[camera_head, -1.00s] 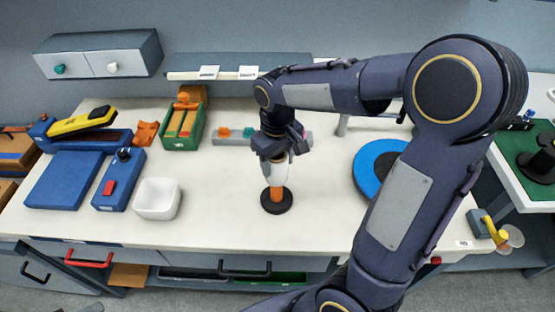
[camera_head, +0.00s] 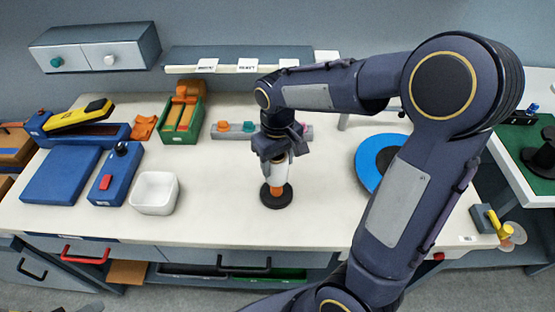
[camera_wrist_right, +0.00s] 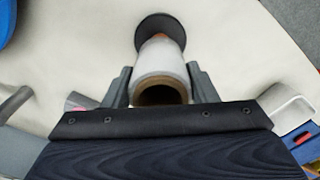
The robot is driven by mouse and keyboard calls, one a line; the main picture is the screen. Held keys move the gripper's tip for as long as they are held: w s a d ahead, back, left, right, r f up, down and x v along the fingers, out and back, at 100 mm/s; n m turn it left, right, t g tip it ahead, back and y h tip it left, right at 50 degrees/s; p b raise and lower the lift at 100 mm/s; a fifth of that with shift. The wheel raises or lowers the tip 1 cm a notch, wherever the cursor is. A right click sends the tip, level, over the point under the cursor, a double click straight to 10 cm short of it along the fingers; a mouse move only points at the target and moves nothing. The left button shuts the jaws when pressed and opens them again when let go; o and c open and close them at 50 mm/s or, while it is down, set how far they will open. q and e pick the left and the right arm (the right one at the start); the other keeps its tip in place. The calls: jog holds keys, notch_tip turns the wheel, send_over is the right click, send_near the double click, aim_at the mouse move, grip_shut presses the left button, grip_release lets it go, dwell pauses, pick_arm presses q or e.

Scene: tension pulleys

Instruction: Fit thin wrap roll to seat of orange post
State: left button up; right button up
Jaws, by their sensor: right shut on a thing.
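The thin wrap roll (camera_head: 280,174) is a white tube with a brown core. My right gripper (camera_head: 281,157) is shut on its upper part, above the table. In the right wrist view the roll (camera_wrist_right: 160,68) sits between the two fingers (camera_wrist_right: 160,85), its open brown end towards the camera. The orange post (camera_head: 277,190) stands on a round black base (camera_head: 276,201). Only a short orange length shows between roll and base, so the roll appears to be around the post, upright or nearly so. The roll's lower end hides the rest of the post. My left gripper is not in view.
A white bowl (camera_head: 155,193) and a blue box with a red button (camera_head: 116,180) stand to the left. A green bin (camera_head: 181,124) and a grey rack (camera_head: 234,131) are behind. A blue disc (camera_head: 369,160) lies to the right. The table around the base is clear.

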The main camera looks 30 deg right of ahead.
jog(key=shift+f, duration=0.15)
dwell(0.8)
jog(key=shift+f+b, duration=1.05)
jog(key=shift+f, duration=0.4)
jog(key=shift+f, duration=0.1)
jog(key=shift+f+b, duration=0.95)
jog(key=shift+f, duration=0.2)
jog(key=o, duration=1.1)
